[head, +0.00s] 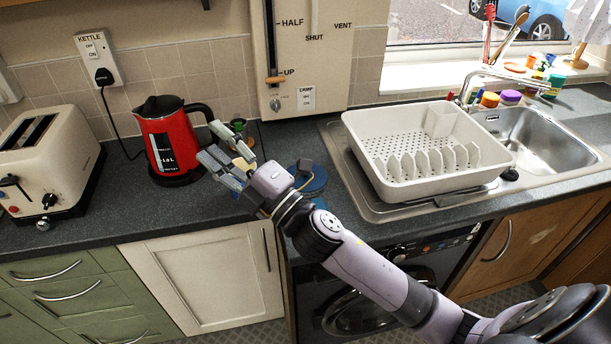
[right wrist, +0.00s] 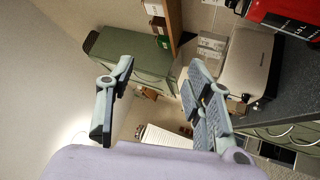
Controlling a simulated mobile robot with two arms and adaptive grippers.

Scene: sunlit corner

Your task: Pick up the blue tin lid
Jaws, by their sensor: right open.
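A round blue thing (head: 318,181), which looks like the blue tin lid, is on the dark worktop left of the sink. My right gripper's wrist hides part of it, and a small brownish piece (head: 304,165) shows at its top. I cannot tell whether it sits on a tin. My right gripper (head: 213,143) is open and empty, above the worktop to the left of the blue thing, its fingers pointing left near the kettle. In the right wrist view its fingers (right wrist: 160,70) are spread with nothing between them. My left gripper is not in view.
A red kettle (head: 182,140) stands just left of the fingers, with a small green-and-dark item (head: 238,126) behind them. A cream toaster (head: 48,150) is farther left. A white dish rack (head: 390,160) is right, before the sink (head: 540,135). Bare worktop (head: 125,205) lies at front left.

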